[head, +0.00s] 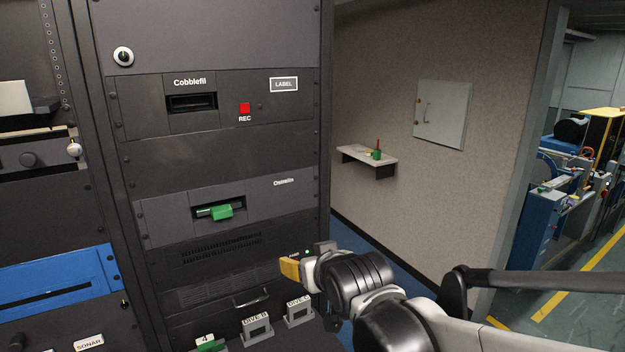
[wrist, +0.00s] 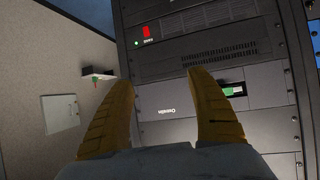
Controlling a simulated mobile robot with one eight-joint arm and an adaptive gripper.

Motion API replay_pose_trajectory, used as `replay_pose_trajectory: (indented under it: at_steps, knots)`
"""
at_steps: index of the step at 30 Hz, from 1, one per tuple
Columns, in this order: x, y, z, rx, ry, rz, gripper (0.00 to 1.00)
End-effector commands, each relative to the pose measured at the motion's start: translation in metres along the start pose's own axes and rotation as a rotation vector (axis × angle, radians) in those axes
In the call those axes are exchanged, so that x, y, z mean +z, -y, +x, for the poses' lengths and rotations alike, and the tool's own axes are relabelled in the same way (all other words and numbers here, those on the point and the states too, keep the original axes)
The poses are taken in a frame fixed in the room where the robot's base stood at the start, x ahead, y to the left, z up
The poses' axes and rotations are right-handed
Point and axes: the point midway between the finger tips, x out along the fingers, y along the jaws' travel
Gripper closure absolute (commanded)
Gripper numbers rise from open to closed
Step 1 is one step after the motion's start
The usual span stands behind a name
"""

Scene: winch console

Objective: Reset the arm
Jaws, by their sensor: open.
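My gripper (head: 291,268) is at the lower middle of the head view, in front of the lower right of the dark equipment rack (head: 250,160). Only part of its yellow fingers shows there. In the wrist view both yellow fingers of my gripper (wrist: 160,80) stand apart with nothing between them. The rack face (wrist: 180,75) lies beyond them, turned over in that view. My arm (head: 365,285) reaches in from the lower right of the head view, bent at its joints. I cannot tell whether the gripper touches the rack.
The rack holds a slot with a green piece (head: 221,212), a red REC button (head: 244,108) and labelled holders (head: 257,328) low down. A small wall shelf (head: 368,163) and a grey wall box (head: 441,112) are to the right. Open floor (head: 560,290) lies at the far right.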

Motion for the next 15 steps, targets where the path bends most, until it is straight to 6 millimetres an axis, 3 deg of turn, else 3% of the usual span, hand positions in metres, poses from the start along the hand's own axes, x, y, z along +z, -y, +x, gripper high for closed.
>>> replay_pose_trajectory:
  at_steps: [1, 6, 12, 15]
  knots:
    - [0.050, -0.026, -0.004, 0.039, 0.043, 0.022, 0.34]
    - [0.168, -0.086, -0.045, 0.142, 0.196, 0.096, 0.34]
    - [0.299, -0.120, -0.088, 0.227, 0.352, 0.187, 0.34]
    - [0.341, -0.125, -0.102, 0.250, 0.402, 0.219, 0.34]
